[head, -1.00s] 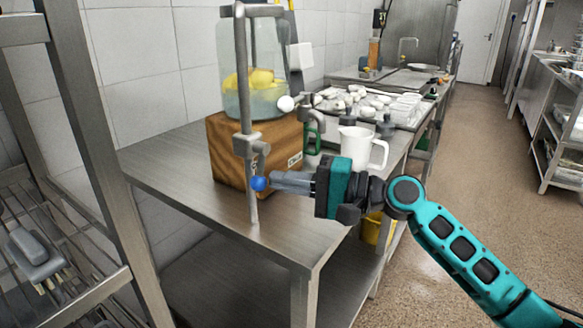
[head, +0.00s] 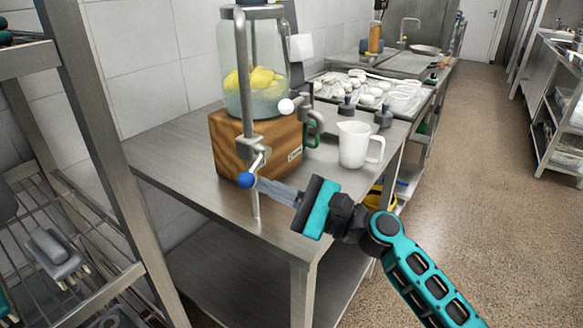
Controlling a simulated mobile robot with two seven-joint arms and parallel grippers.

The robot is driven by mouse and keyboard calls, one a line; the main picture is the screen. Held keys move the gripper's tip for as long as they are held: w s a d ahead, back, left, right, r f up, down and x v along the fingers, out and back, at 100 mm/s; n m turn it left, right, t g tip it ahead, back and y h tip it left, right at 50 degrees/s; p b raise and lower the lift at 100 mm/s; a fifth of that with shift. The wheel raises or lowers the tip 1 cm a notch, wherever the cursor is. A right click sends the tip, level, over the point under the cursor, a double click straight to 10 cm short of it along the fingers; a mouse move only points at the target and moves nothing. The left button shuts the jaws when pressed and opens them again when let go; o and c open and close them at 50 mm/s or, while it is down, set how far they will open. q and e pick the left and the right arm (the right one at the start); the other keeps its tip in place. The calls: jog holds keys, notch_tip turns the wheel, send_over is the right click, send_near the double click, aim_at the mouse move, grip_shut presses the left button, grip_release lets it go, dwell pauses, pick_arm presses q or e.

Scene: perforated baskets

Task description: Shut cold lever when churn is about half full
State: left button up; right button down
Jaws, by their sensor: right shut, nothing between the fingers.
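The churn (head: 262,50) is a glass jar on a wooden box. It holds pale bluish liquid (head: 258,105) in its lower part, with yellow lumps (head: 252,79) around the surface; the exact level is hard to judge. A grey metal standpipe (head: 241,85) rises in front of the jar and bends over its top. The cold lever's blue ball knob (head: 246,180) sits low on the pipe, angled down and left. My right gripper (head: 263,186) is shut and empty, its tips at the right side of the knob; touching cannot be told. My left gripper is out of view.
The wooden box (head: 228,150) stands on the steel table (head: 180,150). A white ball knob (head: 286,105), a green handle (head: 312,130) and a white jug (head: 353,146) are close to the right. A steel rack (head: 95,130) borders the left. The table's front left is clear.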

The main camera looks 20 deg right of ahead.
jog(key=shift+a+r+m, duration=0.1)
jog(key=shift+r+m, duration=0.05)
jog(key=shift+m, duration=0.35)
dwell(0.4)
